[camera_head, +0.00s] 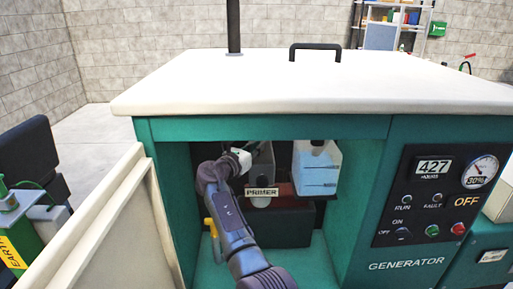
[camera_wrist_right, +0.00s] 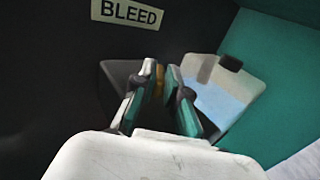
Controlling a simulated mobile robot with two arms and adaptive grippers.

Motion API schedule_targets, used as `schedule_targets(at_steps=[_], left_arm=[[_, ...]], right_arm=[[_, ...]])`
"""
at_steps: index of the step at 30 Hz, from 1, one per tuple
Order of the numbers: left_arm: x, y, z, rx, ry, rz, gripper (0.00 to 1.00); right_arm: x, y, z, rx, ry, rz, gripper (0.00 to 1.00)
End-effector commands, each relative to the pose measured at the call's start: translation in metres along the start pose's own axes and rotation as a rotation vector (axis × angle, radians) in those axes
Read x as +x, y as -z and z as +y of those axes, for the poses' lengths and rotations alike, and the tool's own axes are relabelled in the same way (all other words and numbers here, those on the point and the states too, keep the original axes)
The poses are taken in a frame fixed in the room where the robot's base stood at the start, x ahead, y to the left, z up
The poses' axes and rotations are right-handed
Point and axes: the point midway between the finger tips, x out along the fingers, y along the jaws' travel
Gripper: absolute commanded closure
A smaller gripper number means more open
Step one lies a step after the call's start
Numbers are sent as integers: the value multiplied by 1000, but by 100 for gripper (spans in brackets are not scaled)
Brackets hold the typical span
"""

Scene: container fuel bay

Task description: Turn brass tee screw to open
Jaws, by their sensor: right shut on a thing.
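My right gripper (camera_head: 241,158) reaches into the open bay of the green generator (camera_head: 165,130). In the right wrist view the gripper (camera_wrist_right: 160,82) has its two fingers close together, shut on a small brass-coloured piece (camera_wrist_right: 159,88), which looks like the brass tee screw. Only a sliver of it shows between the fingers, so its turn angle cannot be told. A BLEED label (camera_wrist_right: 126,14) is on the dark wall above the fingers. In the head view the screw is hidden by the gripper. My left gripper is not in view.
A translucent tank with blue liquid (camera_head: 317,168) hangs right of the gripper. The open door (camera_head: 100,215) is at left; the control panel (camera_head: 440,195) is at right. The pale top (camera_head: 300,85) overhangs the bay.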

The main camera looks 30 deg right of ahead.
Motion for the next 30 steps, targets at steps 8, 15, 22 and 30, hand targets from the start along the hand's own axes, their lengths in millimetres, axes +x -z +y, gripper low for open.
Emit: schedule_targets(at_steps=[8,15,22,30], left_arm=[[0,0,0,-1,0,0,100],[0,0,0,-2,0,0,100],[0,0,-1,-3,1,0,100],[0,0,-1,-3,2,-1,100]], right_arm=[[2,2,-3,-3,8,1,100],[2,2,-3,-3,8,2,100],[2,2,-2,-3,7,2,58],[1,1,-1,-1,3,1,53]])
